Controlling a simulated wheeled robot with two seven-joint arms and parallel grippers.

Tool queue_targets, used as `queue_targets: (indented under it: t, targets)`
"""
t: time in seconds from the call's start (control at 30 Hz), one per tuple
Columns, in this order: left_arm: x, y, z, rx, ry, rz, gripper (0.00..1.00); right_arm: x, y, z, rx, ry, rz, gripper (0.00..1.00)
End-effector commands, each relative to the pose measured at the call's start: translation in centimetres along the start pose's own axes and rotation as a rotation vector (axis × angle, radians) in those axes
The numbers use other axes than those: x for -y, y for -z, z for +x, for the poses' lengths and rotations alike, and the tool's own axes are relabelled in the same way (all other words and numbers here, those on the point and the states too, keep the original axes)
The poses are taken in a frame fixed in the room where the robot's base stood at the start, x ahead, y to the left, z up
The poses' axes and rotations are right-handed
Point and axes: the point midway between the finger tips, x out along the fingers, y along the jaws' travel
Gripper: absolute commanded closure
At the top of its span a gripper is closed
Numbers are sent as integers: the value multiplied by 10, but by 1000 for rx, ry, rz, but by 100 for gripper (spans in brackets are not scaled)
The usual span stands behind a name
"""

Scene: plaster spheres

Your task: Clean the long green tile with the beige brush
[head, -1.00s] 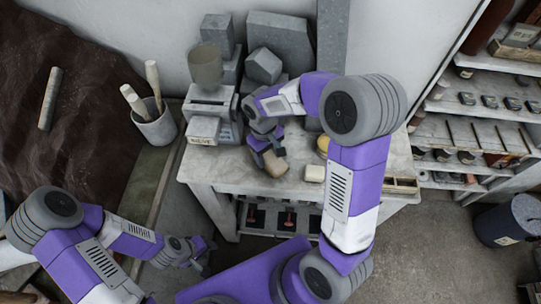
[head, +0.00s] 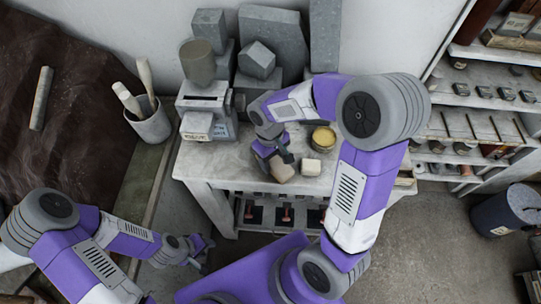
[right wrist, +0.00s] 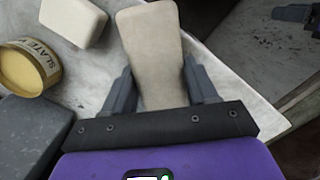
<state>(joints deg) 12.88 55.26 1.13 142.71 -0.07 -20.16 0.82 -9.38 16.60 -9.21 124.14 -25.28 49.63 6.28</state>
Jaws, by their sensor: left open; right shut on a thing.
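My right gripper (head: 276,150) is shut on a beige, flat, flared piece, which looks like the beige brush (head: 282,170). In the right wrist view the brush (right wrist: 152,55) sits between the two fingers, its wide end pointing away over the pale tabletop. I cannot tell whether it touches the table. My left gripper (head: 204,250) is open and empty, low in front of the table's left side. I cannot make out a long green tile. A dark grey slab (right wrist: 28,132) shows at the left edge of the right wrist view; its colour does not read clearly as green.
A cream block (head: 311,169) lies just right of the brush, with a yellow tin (head: 324,138) behind it. A grey machine (head: 206,105) and stone blocks (head: 258,60) stand at the back. A bucket of rods (head: 150,122) is left, shelves (head: 480,125) right.

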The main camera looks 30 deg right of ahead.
Motion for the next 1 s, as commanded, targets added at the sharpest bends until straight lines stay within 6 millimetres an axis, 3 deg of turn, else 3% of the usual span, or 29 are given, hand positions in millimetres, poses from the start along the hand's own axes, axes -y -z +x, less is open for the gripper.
queue_targets:
  t: [1.0]
  targets:
    - [-3, 0, -8, 0, 0, 0, 57, 0, 44, -6, 0, 0, 1, 67]
